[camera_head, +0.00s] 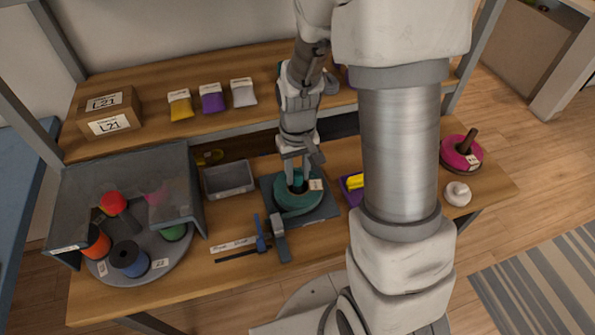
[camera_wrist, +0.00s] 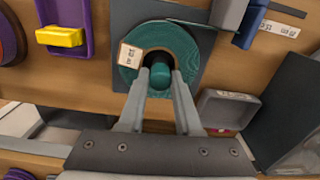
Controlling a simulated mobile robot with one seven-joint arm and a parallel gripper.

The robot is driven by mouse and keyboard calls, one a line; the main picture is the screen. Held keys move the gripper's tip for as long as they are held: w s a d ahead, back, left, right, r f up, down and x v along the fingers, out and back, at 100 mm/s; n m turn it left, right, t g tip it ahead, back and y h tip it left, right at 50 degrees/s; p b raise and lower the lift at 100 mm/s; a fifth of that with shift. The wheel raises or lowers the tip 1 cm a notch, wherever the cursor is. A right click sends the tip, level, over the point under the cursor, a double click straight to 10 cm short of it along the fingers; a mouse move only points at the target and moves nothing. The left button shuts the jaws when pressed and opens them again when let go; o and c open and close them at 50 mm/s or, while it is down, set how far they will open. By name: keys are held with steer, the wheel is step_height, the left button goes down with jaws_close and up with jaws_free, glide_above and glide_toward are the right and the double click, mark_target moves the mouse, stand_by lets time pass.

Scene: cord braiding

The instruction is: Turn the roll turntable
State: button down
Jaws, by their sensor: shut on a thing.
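A teal roll (camera_head: 298,205) with a small white label lies on a dark square plate (camera_head: 325,212) in the middle of the bench. It also shows in the wrist view (camera_wrist: 190,40), with a short teal knob (camera_wrist: 160,78) in its dark centre. My gripper (camera_head: 297,179) points down at the roll's centre, and its fingers (camera_wrist: 160,73) are shut on the teal knob. A round grey turntable (camera_head: 180,254) at the left carries orange, blue and green spools under a grey hood. The hood hides part of it.
A grey bin (camera_head: 229,179) stands left of the roll. A blue and grey tool (camera_head: 279,240) lies in front. A purple tray with a yellow piece (camera_head: 355,181) is at the right, partly behind my arm. A magenta roll (camera_head: 461,153) lies farther right.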

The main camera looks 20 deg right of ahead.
steer(key=shift+m, duration=0.6)
stand_by(0.3)
steer(key=c, duration=0.6)
jaws_free()
steer(key=shift+r, duration=0.1)
step_height(320, 180, up, 17)
steer(key=p, duration=0.2)
steer(key=shift+p, duration=0.35)
steer(key=shift+r, duration=0.15)
steer(key=s+r+t, duration=0.5)
steer(key=s+r, duration=0.4)
steer(key=s, duration=0.4)
steer(key=shift+s+t, duration=0.3)
